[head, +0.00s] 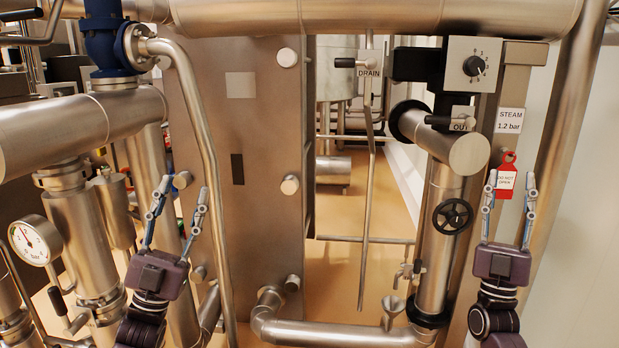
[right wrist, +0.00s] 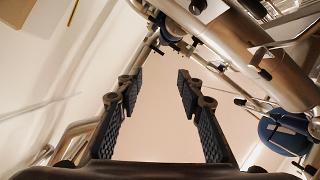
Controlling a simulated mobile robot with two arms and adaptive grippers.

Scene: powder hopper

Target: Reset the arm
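My left gripper (head: 180,212) is raised at the left of the head view, fingers pointing up and spread apart, with nothing between them. It shows in front of a pipe and a large steel panel. My right gripper (head: 508,200) is raised at the right of the head view, also with its fingers up and apart. In the head view its fingertips are just below and beside a red "DO NOT OPEN" tag (head: 507,176). In the right wrist view its two dark, ridged fingers (right wrist: 159,95) stand wide apart with only pale background between them.
Steel pipes surround both arms. A pressure gauge (head: 35,240) is at the far left. A black handwheel (head: 452,216) sits on the vertical pipe left of my right gripper. A dial box (head: 473,64) is above. Open floor (head: 345,205) shows between the panel and that pipe.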

